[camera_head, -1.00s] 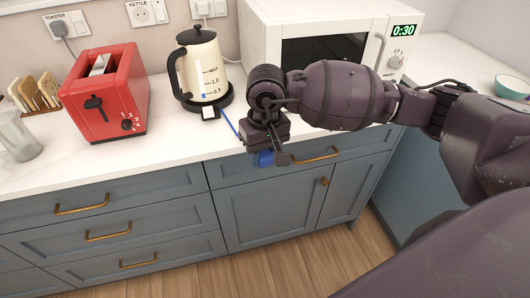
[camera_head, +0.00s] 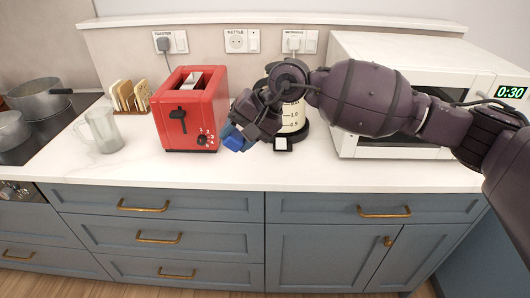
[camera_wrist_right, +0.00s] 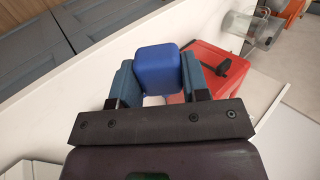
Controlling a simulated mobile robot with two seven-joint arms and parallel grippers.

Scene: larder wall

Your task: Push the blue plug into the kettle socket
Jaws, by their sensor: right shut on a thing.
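The blue plug (camera_head: 234,140) is held between the fingers of my right gripper (camera_head: 236,132), in front of the toaster's right side and above the worktop. In the right wrist view the blue plug (camera_wrist_right: 159,70) sits between the two fingers of my right gripper (camera_wrist_right: 158,82). The kettle socket (camera_head: 236,40) is on the back wall under the label KETTLE, with a switch at its right; its face is empty. The cream kettle (camera_head: 293,118) stands behind my right arm, which hides much of it. My left gripper is not in view.
The red toaster (camera_head: 191,110) stands left of the plug, and also shows in the wrist view (camera_wrist_right: 215,75). The microwave (camera_head: 345,140) is at the right. A toast rack (camera_head: 130,97) and glass jug (camera_head: 102,131) stand left. The TOASTER socket (camera_head: 164,43) and right-hand socket (camera_head: 293,43) hold plugs.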

